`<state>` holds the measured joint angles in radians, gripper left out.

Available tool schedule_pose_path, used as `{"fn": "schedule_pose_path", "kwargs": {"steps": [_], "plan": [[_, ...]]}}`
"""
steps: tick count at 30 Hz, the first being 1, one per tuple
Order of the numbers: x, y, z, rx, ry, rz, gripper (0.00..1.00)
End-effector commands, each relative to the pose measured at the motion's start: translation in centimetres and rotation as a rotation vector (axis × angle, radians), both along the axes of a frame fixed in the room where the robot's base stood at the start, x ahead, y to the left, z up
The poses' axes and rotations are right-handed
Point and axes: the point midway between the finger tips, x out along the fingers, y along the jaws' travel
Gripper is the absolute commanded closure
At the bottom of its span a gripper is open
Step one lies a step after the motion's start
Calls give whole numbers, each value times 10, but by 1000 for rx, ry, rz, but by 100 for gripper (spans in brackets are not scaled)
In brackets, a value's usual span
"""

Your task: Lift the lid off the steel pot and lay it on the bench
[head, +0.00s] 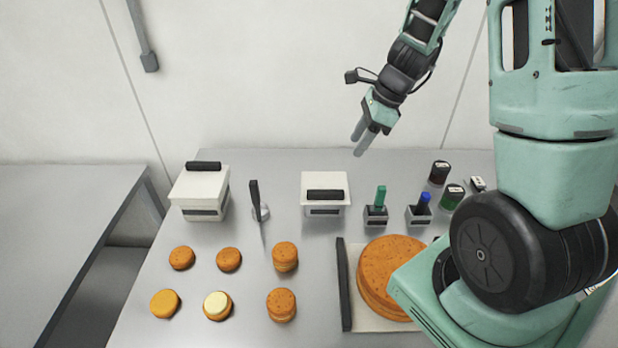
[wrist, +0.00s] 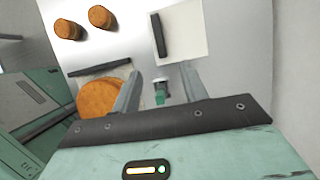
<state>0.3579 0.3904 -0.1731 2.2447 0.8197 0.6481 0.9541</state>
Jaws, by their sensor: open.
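I see no clearly steel, round pot. Two white box-like containers with black bar handles on top stand at the back of the bench (head: 245,320): a left container (head: 200,193) and a middle container (head: 326,182). I cannot tell which one the task means. Both look covered. The middle container also shows at the top of the wrist view (wrist: 186,35), with its black handle along one side. My gripper (head: 358,142) is open and empty, held above the back of the bench, right of the middle container. In the wrist view a green-handled tool (wrist: 160,97) shows below, between the fingers.
Several small round cakes (head: 228,259) lie at the front left. A large round cake (head: 385,275) sits on a board with a dark bar. A dark-handled tool (head: 255,197) stands between the containers. Dark jars (head: 440,172) stand at the back right. Bare bench shows around the small cakes.

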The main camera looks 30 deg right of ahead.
Motion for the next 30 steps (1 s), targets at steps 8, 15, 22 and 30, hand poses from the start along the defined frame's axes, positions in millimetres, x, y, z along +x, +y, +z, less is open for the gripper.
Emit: {"fn": "schedule_pose_path", "kwargs": {"steps": [8,15,22,30], "plan": [[9,17,-49,5,7,0,56],[20,32,-92,3,5,1,56],[25,39,-109,1,1,5,56],[32,50,-136,2,3,3,56]]}}
